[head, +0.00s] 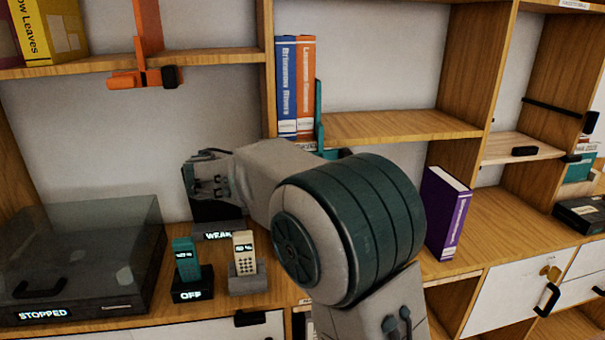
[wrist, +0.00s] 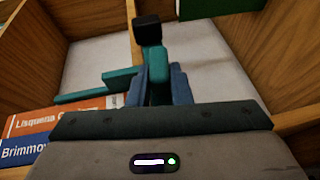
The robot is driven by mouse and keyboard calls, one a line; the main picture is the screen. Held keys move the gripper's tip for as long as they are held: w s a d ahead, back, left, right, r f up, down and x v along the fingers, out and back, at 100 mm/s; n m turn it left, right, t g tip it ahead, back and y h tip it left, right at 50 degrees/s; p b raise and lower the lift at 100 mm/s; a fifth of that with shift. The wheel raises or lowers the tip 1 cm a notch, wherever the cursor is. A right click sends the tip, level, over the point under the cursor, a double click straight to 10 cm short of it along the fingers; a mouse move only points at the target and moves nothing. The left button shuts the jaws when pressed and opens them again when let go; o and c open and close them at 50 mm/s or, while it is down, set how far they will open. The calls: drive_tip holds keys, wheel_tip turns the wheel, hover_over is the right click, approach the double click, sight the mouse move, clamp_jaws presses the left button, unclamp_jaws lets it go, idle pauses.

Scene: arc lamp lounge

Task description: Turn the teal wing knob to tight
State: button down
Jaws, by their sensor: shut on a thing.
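The teal wing knob (wrist: 158,62) shows in the middle of the wrist view, with a black block (wrist: 147,30) at its far end. My gripper (wrist: 160,85) is shut on the knob, one blue-grey finger on each side. A flat teal bar (wrist: 95,86) reaches out to the left, towards the books. In the head view a teal upright (head: 319,115) stands against the orange book at the shelf edge. A bit of teal (head: 335,153) shows below it; my arm hides the fingers and most of the knob there. I see no tight mark.
Blue (head: 286,85) and orange (head: 306,85) books stand beside the teal upright. A purple book (head: 445,212) stands right of my arm. Teal (head: 186,258) and cream (head: 244,252) handsets and a turntable (head: 85,255) are on the lower left counter. Shelf dividers stand close by.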

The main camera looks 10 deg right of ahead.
drive_tip(key=shift+f+n+t+h+b, duration=0.2)
drive_tip(key=shift+n+t+h+b, duration=0.1)
drive_tip(key=shift+h+b, duration=0.4)
drive_tip(key=c, duration=1.3)
unclamp_jaws()
drive_tip(key=v, duration=1.4)
drive_tip(key=shift+w+f, duration=0.1)
drive_tip(key=shift+f, duration=0.05)
drive_tip(key=shift+d, duration=0.15)
